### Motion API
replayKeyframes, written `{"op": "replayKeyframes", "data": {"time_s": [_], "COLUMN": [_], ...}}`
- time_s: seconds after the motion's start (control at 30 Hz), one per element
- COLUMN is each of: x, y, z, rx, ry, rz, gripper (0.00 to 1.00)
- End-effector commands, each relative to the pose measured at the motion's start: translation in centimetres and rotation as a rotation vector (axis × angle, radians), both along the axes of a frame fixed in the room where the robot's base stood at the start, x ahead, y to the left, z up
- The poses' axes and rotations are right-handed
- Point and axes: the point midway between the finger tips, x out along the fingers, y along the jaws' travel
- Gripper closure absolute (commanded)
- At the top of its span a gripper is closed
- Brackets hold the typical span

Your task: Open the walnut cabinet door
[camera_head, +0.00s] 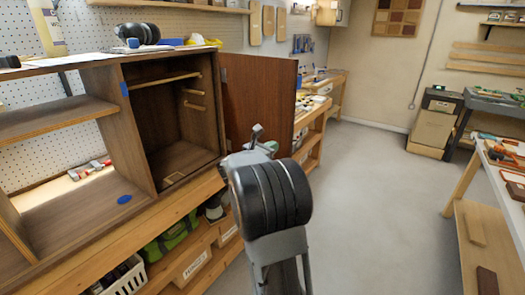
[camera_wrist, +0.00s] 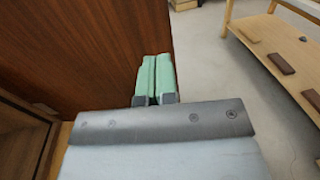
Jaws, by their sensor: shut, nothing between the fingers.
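The walnut cabinet (camera_head: 140,185) stands on the bench at the left. Its dark red-brown door (camera_head: 258,100) is swung wide open on the right side, its broad face showing and the compartment (camera_head: 170,125) exposed. The door also fills the upper left of the wrist view (camera_wrist: 80,45). My gripper (camera_head: 268,147) is in front of the door's lower part, mostly hidden by my wrist. In the wrist view its green fingers (camera_wrist: 155,75) are together and empty, close to the door's free edge. I cannot tell whether they touch it.
Headphones (camera_head: 137,34) and a bottle (camera_head: 46,28) stand on the cabinet top. A workbench with small items (camera_head: 318,95) continues behind the door. The grey floor (camera_head: 375,190) is clear, with another table (camera_head: 505,185) at the right.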

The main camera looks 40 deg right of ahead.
Motion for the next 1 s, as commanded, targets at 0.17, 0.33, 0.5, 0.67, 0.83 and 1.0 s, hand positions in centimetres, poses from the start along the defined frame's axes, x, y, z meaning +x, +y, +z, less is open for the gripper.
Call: {"op": "replayKeyframes", "data": {"time_s": [0.17, 0.33, 0.5, 0.67, 0.83, 1.0], "x": [0.2, 0.4, 0.5, 0.6, 0.6, 0.9], "y": [-2.9, -4.7, -5.5, -5.7, -5.7, -5.9], "z": [0.2, 0.1, 0.0, 0.0, 0.0, -0.4], "rx": [0.0, 0.0, 0.0, 0.0, 0.0, 0.001], "ry": [0.002, 0.002, 0.001, 0.001, 0.001, -0.002], "rz": [-0.001, 0.001, 0.002, 0.002, 0.003, 0.023], "gripper": [1.0, 1.0, 1.0, 1.0, 1.0, 1.0]}}
